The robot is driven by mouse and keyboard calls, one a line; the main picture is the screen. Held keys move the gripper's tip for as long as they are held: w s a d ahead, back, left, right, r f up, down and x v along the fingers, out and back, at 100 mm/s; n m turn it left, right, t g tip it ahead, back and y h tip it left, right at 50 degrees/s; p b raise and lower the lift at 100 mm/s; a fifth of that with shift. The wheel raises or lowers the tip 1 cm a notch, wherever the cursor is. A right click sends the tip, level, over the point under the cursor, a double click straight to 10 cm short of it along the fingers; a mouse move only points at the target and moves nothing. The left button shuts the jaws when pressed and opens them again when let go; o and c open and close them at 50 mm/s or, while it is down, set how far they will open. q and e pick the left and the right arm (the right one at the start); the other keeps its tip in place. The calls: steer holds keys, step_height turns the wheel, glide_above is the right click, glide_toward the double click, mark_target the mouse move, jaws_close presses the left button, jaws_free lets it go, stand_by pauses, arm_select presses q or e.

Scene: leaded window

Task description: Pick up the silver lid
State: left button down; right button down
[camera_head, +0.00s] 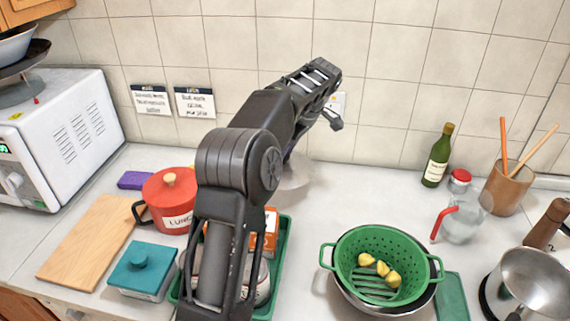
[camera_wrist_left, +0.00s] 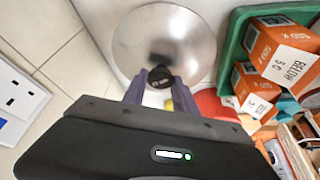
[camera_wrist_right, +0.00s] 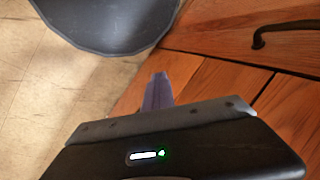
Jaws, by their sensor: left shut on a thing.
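The silver lid (camera_wrist_left: 190,35) is a round, shiny metal disc with a black knob (camera_wrist_left: 161,75) in the left wrist view. My left gripper (camera_wrist_left: 160,82) has its two fingers on either side of the knob and is shut on it. I cannot tell whether the lid touches the counter. My right gripper (camera_wrist_right: 158,88) shows in its wrist view with its fingers together, empty, near wooden cabinet fronts.
A green tray (camera_wrist_left: 233,45) with orange boxes (camera_wrist_left: 285,50) is close beside the lid. A red pot (camera_head: 170,200) stands left of my arm, a green colander (camera_head: 375,240) right. A bottle (camera_head: 437,160) stands by the wall. The counter between lid and bottle is clear.

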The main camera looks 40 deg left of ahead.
arm_select(q)
steer(key=shift+r, duration=0.6)
step_height(320, 180, up, 5)
steer(key=p, duration=0.4)
steer(key=shift+f+p, duration=0.1)
steer(key=shift+p, duration=0.25)
